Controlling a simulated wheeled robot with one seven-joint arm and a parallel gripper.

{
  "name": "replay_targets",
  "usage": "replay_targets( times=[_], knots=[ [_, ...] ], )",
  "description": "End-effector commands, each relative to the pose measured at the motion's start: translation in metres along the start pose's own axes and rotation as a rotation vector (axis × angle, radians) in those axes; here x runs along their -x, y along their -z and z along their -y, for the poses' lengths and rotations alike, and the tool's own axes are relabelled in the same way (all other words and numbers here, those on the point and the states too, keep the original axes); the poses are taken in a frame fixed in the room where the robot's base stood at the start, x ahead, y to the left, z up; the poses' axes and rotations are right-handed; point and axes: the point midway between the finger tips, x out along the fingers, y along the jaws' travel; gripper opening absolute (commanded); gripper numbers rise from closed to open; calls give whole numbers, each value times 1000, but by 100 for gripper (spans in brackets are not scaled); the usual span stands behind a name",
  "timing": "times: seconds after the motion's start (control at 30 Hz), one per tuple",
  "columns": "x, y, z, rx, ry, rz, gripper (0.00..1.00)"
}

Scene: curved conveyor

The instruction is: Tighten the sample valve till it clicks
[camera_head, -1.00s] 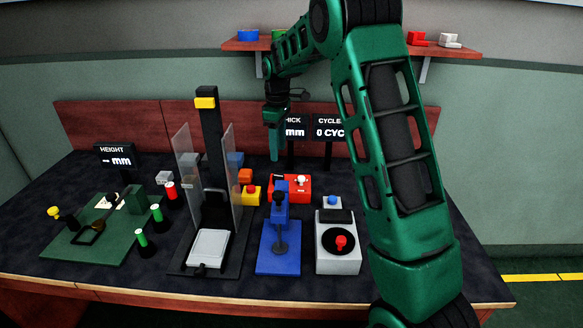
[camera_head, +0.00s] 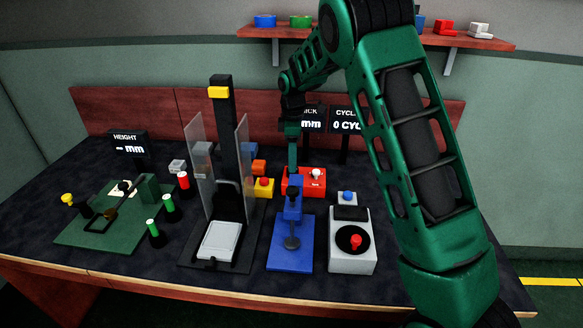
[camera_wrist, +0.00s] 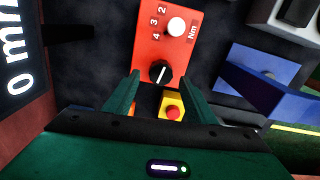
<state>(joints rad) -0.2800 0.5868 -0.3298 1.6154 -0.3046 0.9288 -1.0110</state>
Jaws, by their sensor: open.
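A red box (camera_head: 313,190) on the bench carries a black knob with a white mark and a white round knob. In the wrist view, the black knob (camera_wrist: 160,72) sits near the box's lower edge; the white knob (camera_wrist: 176,27) is beside the digits 2, 3, 4 and "Nm". Nothing is labelled as the sample valve, so I cannot tell which part it is. My gripper (camera_head: 292,158) hangs pointing down at the red box. In the wrist view, my gripper (camera_wrist: 158,84) is open and empty, its fingers to either side of the black knob, apparently not touching it.
A yellow box with a red button (camera_wrist: 172,111) lies close by. A blue stand (camera_head: 290,242) and a grey box with a red knob (camera_head: 352,262) stand in front. A tall black column with clear panels (camera_head: 222,135) is left. Display screens (camera_head: 312,120) stand behind.

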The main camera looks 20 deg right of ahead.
Motion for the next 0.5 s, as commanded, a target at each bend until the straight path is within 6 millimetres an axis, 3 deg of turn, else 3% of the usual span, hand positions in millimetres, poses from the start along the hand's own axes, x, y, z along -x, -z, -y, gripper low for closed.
replay_targets(
  times=[0.2,0.5],
  knots=[
    [-27,0,0,0,1,1,50],
    [-35,0,0,0,1,0,50]
  ],
)
